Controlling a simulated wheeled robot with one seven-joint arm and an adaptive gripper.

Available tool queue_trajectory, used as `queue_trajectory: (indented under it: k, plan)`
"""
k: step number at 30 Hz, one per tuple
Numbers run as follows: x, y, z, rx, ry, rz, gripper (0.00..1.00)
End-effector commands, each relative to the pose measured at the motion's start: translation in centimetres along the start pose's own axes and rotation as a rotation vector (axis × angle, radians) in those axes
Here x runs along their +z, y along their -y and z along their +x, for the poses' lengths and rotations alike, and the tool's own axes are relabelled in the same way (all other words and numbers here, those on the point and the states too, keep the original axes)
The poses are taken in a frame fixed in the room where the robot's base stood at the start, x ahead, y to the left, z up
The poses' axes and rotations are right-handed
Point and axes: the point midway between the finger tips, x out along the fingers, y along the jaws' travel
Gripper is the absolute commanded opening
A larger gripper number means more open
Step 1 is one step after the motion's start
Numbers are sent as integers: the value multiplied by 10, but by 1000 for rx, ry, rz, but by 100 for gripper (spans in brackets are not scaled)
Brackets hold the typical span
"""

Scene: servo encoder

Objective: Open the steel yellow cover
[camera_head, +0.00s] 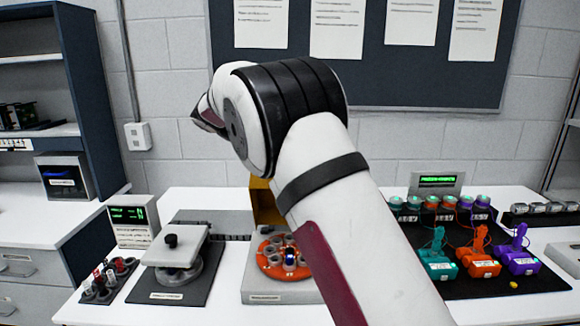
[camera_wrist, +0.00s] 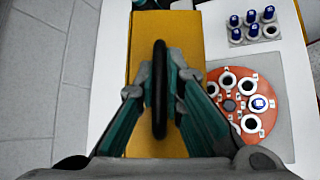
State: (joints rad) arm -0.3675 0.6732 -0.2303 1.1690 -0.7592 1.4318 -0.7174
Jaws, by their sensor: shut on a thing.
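The yellow cover (camera_head: 263,201) stands behind the orange rotor (camera_head: 270,262) in the head view, partly hidden by my arm. In the wrist view the cover (camera_wrist: 185,40) lies to the left of the rotor (camera_wrist: 233,124), which is uncovered, with several round slots and one blue-capped tube (camera_wrist: 259,103). A black bar handle (camera_wrist: 159,60) runs along the middle of the cover. My gripper (camera_wrist: 160,90) has its teal fingers on both sides of this handle and is shut on it. In the head view my gripper is hidden behind my arm.
A rack of blue-capped tubes (camera_wrist: 252,27) lies beyond the rotor in the wrist view. A grey-lidded device (camera_head: 176,247) stands left of the rotor, with a display box (camera_head: 132,220) beside it. Coloured wired units (camera_head: 476,250) sit on a black mat at right.

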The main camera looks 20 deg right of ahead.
Motion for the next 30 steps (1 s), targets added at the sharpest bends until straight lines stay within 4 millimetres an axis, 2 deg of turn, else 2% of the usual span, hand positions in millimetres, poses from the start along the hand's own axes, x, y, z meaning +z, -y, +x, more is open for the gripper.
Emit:
queue_trajectory:
  k: [2, 3, 5, 17, 23, 30]
  plan:
    - [0, 0, 0, 2, -1, -1, 0]
    - [0, 0, 0, 2, -1, -1, 16]
    - [0, 0, 0, 1, -1, -1, 30]
    - [-2, 0, -3, 0, -1, -3, 30]
    - [-2, 0, -32, 3, -3, -3, 30]
    - [-2, 0, -81, 3, -2, -1, 30]
